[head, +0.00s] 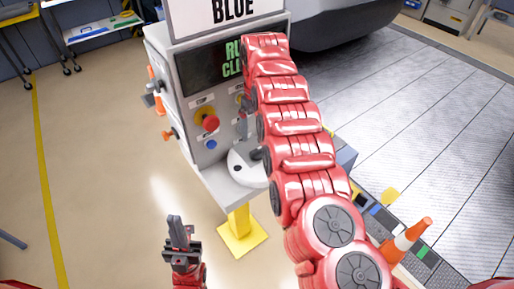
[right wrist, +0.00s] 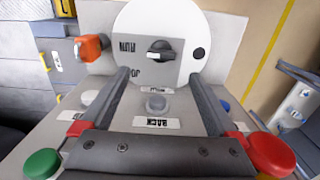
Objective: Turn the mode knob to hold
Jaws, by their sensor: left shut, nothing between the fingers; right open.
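The mode knob (right wrist: 160,50) is black with a pale pointer. My left gripper (head: 178,234) is shut and empty, low in front of the console (head: 182,118).
A red button (head: 210,123) and a blue button (head: 211,145) stand on the console face. A white disc (head: 246,165) lies at its lower ledge. An orange cone (head: 408,238) stands at right.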

